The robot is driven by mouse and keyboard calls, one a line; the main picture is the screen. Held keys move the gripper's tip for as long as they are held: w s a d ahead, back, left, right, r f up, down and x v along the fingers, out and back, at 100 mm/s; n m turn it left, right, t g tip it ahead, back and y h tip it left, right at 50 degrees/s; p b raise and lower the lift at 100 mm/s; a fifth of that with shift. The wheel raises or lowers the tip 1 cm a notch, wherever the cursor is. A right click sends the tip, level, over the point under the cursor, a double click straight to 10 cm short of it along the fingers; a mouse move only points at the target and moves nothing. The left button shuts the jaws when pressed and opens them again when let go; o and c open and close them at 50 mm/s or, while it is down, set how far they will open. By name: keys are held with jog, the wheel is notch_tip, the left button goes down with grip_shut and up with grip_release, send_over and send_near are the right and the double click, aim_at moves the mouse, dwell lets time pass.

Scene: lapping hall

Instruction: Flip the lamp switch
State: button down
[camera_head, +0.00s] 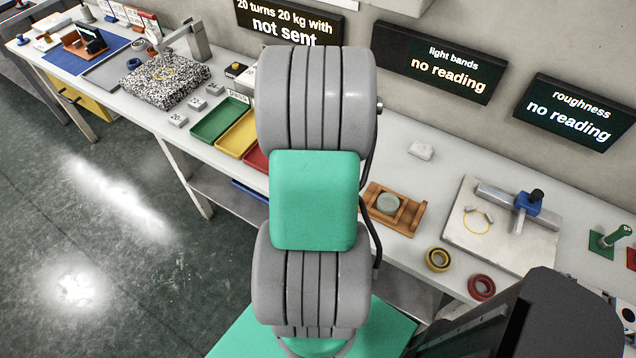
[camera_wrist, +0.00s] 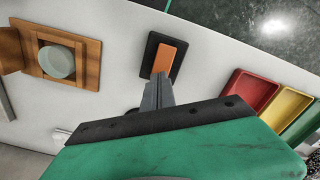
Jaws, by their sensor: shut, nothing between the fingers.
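In the wrist view a switch with an orange rocker (camera_wrist: 164,60) on a black base lies on the pale bench top; I take it for the lamp switch. My gripper (camera_wrist: 159,78) is shut and empty. Its grey fingertips overlap the near end of the orange rocker in the picture; I cannot tell whether they touch it. In the head view my arm hides the switch and my gripper. No lamp can be made out for certain.
Red (camera_wrist: 250,90) and yellow (camera_wrist: 287,108) trays lie right of the switch in the wrist view. A wooden holder with a round grey disc (camera_wrist: 57,62) lies to its left. Bench top between them is clear. Dark wall displays (camera_head: 440,62) hang behind the bench.

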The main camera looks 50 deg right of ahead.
jog(key=shift+f+b, duration=0.7)
jog(key=shift+f, duration=0.35)
dwell(0.6)
jog(key=shift+r, duration=0.1)
jog(key=shift+r+p, duration=2.65)
jog(key=shift+r, duration=0.8)
